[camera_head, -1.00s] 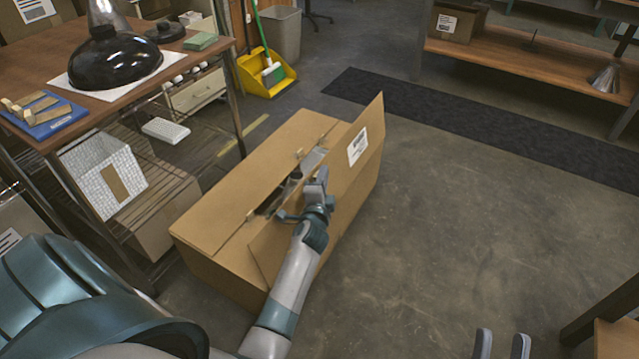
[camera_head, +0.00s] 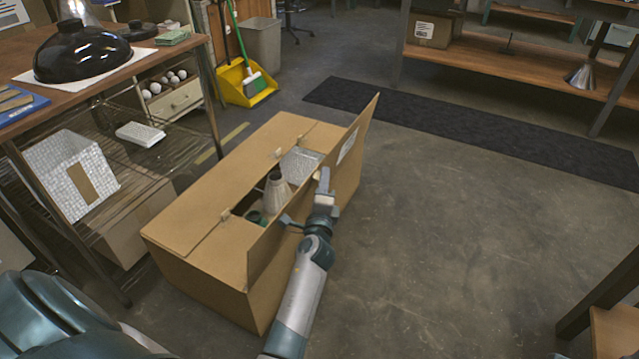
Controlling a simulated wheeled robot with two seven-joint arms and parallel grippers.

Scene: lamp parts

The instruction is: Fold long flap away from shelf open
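A large cardboard box (camera_head: 205,290) stands on the floor, left of centre. Its long flap on the right side (camera_head: 358,125), away from the shelf, stands up steeply and carries a white label. The opposite long flap (camera_head: 215,185) lies flat over the box's left part. My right gripper is not in view.
A wire shelf (camera_head: 175,150) with a wooden top stands close left of the box. A yellow dustpan (camera_head: 246,88) and grey bin (camera_head: 262,42) are behind it. A dark mat (camera_head: 480,125) lies at the back right. Floor right of the box is clear.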

